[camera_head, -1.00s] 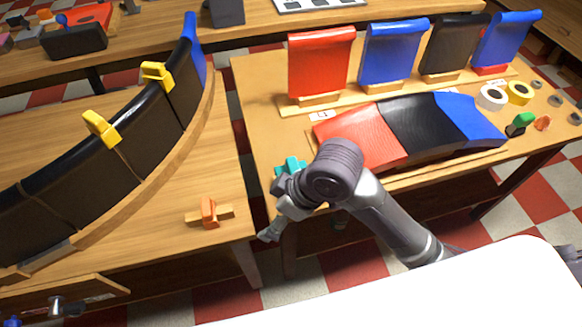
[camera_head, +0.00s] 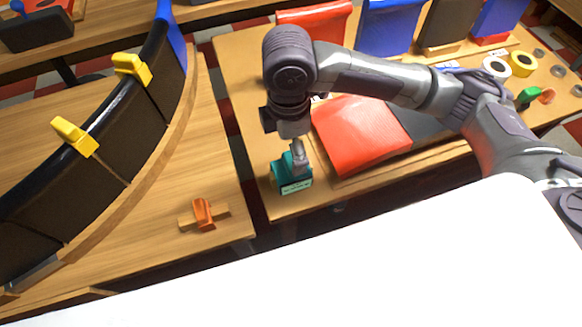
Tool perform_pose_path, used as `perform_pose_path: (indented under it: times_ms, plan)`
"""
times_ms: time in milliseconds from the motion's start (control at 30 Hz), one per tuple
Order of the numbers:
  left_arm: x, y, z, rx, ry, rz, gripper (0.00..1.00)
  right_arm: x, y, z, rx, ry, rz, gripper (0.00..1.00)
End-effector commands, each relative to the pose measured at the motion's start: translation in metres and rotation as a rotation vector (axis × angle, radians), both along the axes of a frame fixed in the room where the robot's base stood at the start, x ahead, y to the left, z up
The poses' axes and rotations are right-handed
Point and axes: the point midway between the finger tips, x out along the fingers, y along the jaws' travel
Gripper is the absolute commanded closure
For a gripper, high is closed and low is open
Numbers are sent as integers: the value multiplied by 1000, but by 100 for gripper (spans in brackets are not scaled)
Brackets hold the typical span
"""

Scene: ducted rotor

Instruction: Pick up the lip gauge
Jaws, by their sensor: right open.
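A teal block with a pale label (camera_head: 291,178), likely the lip gauge, stands at the near left corner of the right-hand table. The label is too small to read. My right gripper (camera_head: 299,161) points down at the block from above, with a grey finger in front of its upper part. The gripper is open. I cannot tell whether the fingers touch the block or stand around it. My left gripper is out of view.
An orange piece on a wooden bar (camera_head: 203,213) lies on the left table. A curved black duct section (camera_head: 110,155) with yellow clamps (camera_head: 75,136) stands there too. A red curved panel (camera_head: 360,135) lies close to the right of my gripper. A gap separates the tables.

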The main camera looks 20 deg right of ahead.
Motion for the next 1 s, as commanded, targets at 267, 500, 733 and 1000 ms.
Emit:
perform_pose_path:
  times_ms: [267,500,733,1000]
  plan:
    - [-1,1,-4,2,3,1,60,0,0,-37,0,-1,-1,0]
    - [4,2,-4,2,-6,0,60,1,-5,-63,-1,2,-2,0]
    - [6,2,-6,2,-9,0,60,2,-6,-89,1,-3,-1,0]
    - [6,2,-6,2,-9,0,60,2,-5,-90,1,-3,0,3]
